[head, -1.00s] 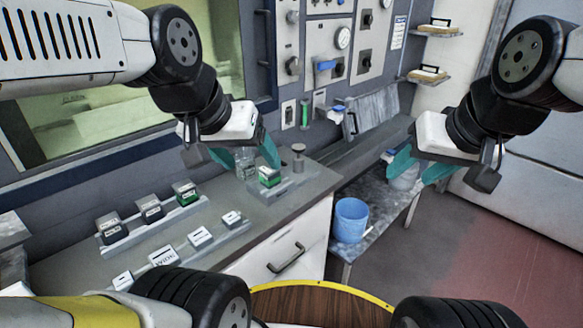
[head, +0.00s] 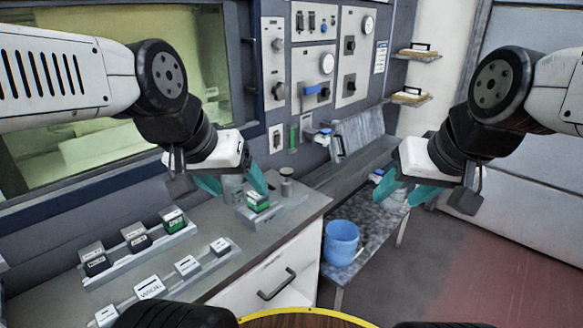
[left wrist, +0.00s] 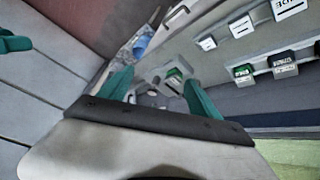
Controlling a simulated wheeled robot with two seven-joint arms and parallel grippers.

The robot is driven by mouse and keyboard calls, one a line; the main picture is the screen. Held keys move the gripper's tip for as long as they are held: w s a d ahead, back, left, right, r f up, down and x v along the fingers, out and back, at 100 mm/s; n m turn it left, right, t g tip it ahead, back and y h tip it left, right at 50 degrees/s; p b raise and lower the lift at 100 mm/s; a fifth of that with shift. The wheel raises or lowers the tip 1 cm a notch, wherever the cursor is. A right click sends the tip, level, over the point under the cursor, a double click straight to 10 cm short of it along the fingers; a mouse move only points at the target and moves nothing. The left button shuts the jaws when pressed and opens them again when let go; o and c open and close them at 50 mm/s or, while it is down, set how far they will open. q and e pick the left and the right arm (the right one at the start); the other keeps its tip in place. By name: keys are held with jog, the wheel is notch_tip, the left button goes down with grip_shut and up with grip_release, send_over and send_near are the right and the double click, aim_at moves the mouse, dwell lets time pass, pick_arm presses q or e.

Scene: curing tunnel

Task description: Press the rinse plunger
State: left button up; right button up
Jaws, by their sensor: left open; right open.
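A grey metal post with a round flat head (head: 286,182), which looks like the rinse plunger, stands upright at the back of the counter. It rises by a small grey stand (head: 283,209) that holds a green-and-white block (head: 258,201). My left gripper (head: 231,184) is open and empty, to the left of the post in the head view. A clear glass vessel shows behind its fingers. The left wrist view shows the block (left wrist: 173,76) between the open fingers (left wrist: 160,94); the post is unclear there. My right gripper (head: 405,191) is open and empty, right of the counter.
Several labelled blocks stand in a rack (head: 140,250) and along a front strip (head: 170,286) on the counter (head: 248,238). A blue bucket (head: 341,243) stands on a low metal table (head: 378,232). A control panel (head: 318,70) is on the wall behind. Floor at right is clear.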

pick_arm(q)
jog(key=shift+c, duration=0.4)
jog(key=shift+w, duration=0.1)
jog(key=c, duration=0.4)
jog(key=shift+w+r, duration=0.25)
jog(key=shift+w, duration=0.1)
jog(key=c, duration=0.3)
jog(key=shift+m+g, duration=0.3)
jog(key=shift+m, duration=0.2)
jog(key=w, duration=0.1)
jog(key=w+r, duration=0.2)
jog(key=shift+w, duration=0.3)
jog(key=c, duration=0.8)
jog(key=w+r+m+g, duration=0.1)
jog(key=w+r+m, duration=0.1)
jog(key=w, duration=0.9)
jog(key=shift+d+m, duration=0.3)
jog(key=shift+d, duration=0.15)
jog(key=w+d+f+m+g, duration=0.2)
jog(key=w+f+m, duration=0.1)
jog(key=w, duration=1.2)
jog(key=shift+w+f, duration=0.15)
jog(key=shift+f, duration=0.35)
